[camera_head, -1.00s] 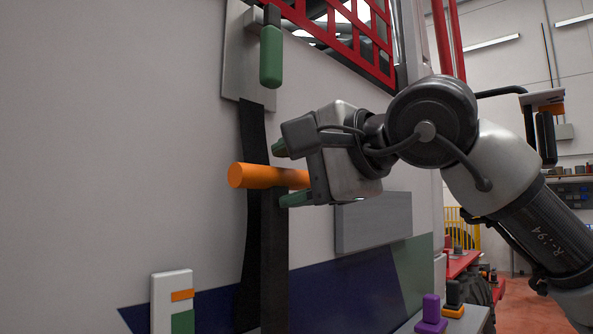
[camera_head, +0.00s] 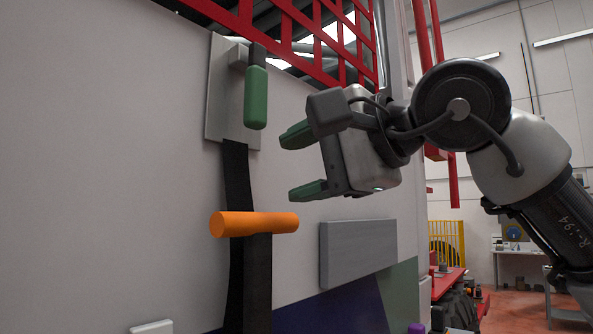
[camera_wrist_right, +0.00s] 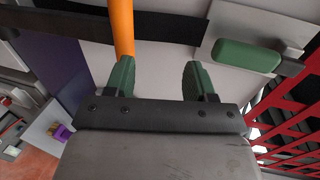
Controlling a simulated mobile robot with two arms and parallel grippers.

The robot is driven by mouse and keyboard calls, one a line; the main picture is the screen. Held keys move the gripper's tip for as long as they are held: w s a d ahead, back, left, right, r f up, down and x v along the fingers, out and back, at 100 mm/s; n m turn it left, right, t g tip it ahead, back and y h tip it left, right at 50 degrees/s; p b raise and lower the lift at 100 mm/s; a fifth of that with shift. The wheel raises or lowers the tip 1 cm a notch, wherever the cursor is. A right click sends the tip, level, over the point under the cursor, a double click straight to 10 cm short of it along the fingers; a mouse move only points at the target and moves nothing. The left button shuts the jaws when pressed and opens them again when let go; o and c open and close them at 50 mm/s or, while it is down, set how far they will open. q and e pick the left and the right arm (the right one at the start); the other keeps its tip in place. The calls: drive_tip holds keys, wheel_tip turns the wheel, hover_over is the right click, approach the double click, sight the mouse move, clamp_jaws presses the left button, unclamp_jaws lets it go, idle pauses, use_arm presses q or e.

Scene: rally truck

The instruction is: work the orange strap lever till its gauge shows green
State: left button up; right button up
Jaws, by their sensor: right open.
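The orange strap lever (camera_head: 254,224) is a horizontal bar across a black strap (camera_head: 238,185) on the pale truck side. It also shows at the top of the right wrist view (camera_wrist_right: 122,25). My right gripper (camera_head: 292,165) is open and empty, above and right of the lever, with its two green fingers pointing left. In the right wrist view its fingers (camera_wrist_right: 157,68) are apart, and the lever lies beyond the left finger, outside the gap. Only the top edge of a white panel, probably the gauge (camera_head: 152,327), shows; its reading is out of frame. My left gripper is not in view.
A green handle (camera_head: 256,98) hangs on a grey plate (camera_head: 217,105) above the lever, left of my right gripper. A red lattice (camera_head: 300,40) is above. A grey block (camera_head: 358,250) juts from the panel at lower right. Bare panel lies left of the strap.

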drive_tip(key=shift+s+d+r+p, duration=0.3)
drive_tip(key=shift+d+r+p, duration=0.15)
drive_tip(key=shift+r, duration=0.25)
drive_tip(key=shift+s+d+r+p, duration=0.3)
drive_tip(key=shift+r+p, duration=0.15)
drive_tip(key=shift+r, duration=0.3)
drive_tip(key=shift+s+d+r+p, duration=0.25)
drive_tip(key=shift+d+r+p, duration=0.2)
drive_tip(key=shift+r, duration=0.25)
drive_tip(key=b+v, duration=0.4)
drive_tip(key=v, duration=0.6)
drive_tip(key=shift+s+d, duration=0.2)
drive_tip(key=shift+d, duration=0.05)
drive_tip(key=shift+r, duration=0.1)
